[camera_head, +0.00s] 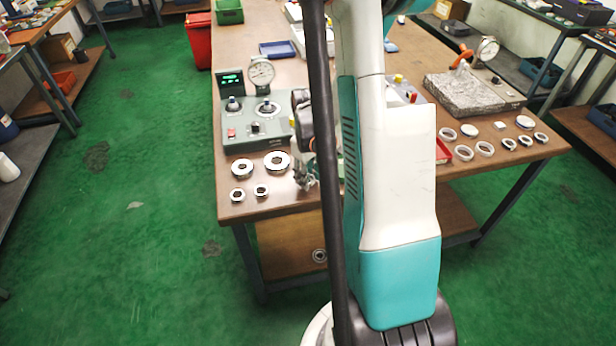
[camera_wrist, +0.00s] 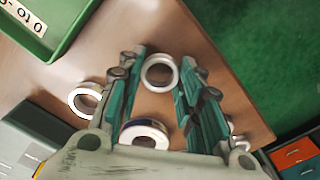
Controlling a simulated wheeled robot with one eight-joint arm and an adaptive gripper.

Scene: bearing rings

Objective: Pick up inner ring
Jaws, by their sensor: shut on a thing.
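In the wrist view, my gripper (camera_wrist: 162,62) has its two green fingers on either side of a plain pale metal ring (camera_wrist: 158,89), closed on it near the tips. Another ring (camera_wrist: 145,125), thicker, shows between the fingers nearer the palm, partly hidden by my gripper body. A third ring (camera_wrist: 73,101) lies outside the left finger. In the head view, my gripper (camera_head: 304,172) is at the table's front edge, mostly hidden behind my arm, and the held ring cannot be made out. Larger rings (camera_head: 268,162) and smaller rings (camera_head: 238,201) lie to its left.
A grey-green control box (camera_head: 250,140) with a dial gauge (camera_head: 261,72) stands behind the rings. Several more rings (camera_head: 484,149) lie at the right front. A granite block (camera_head: 465,93) stands behind them. A green tray (camera_wrist: 70,35) is at upper left in the wrist view.

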